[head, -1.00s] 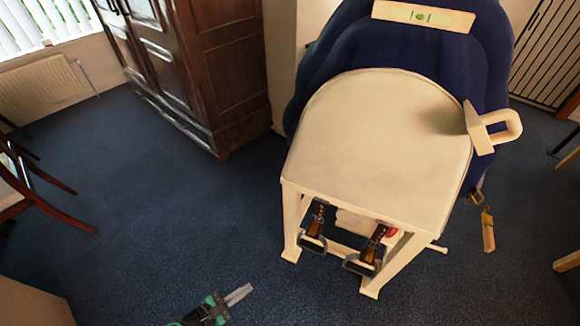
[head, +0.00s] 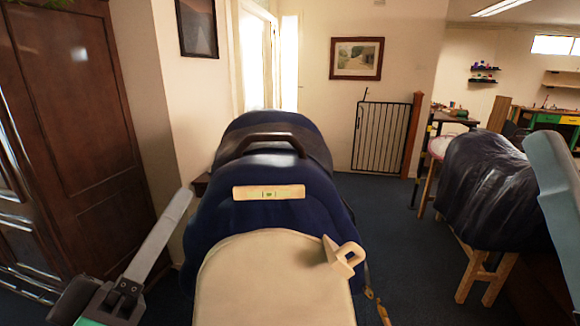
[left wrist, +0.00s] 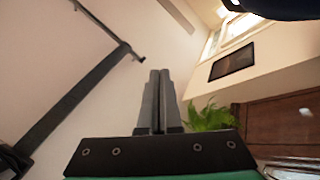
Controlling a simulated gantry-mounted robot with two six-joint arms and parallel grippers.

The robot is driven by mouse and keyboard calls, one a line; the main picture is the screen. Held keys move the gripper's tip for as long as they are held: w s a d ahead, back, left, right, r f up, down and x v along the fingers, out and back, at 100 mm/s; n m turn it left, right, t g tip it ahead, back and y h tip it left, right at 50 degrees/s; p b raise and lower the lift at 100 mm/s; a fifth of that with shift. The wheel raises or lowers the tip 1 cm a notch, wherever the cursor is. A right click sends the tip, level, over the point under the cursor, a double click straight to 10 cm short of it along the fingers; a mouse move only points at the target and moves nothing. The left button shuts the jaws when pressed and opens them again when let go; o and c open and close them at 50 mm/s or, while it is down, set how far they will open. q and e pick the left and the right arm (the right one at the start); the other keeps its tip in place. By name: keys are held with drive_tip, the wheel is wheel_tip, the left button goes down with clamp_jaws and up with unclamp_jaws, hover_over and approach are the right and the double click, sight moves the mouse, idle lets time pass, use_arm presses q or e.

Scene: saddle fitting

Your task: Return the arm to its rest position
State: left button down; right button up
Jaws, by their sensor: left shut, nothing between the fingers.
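My left gripper (head: 182,198) is at the left of the head view, its fingers pointing up beside the saddle, apart from it. In the left wrist view its two fingers (left wrist: 158,78) are pressed together with nothing between them. The dark blue saddle (head: 205,230) stands in the middle, with a brown handle-like arch on top. The cream rounded top (head: 270,275) is in front of the saddle. A cream looped tool (head: 343,258) sits at its right edge. My right gripper is not in view.
A dark wooden wardrobe (head: 75,120) stands close at the left. A dark-covered form on a wooden trestle (head: 480,270) stands at the right. A black gate (head: 381,138) is at the back wall. Blue carpet lies between them.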

use_arm(q)
drive_tip(key=s+a+r+m+t+y, duration=0.5)
drive_tip(key=s+r+y, duration=0.2)
drive_tip(key=s+r, duration=0.25)
wheel_tip(320, 180, up, 38)
drive_tip(key=p, duration=3.8)
wheel_tip(320, 180, down, 61)
drive_tip(key=b, duration=6)
drive_tip(key=shift+a+m+h+b, duration=0.15)
drive_tip(key=shift+m+h+b, duration=0.15)
drive_tip(key=shift+h+b, duration=0.1)
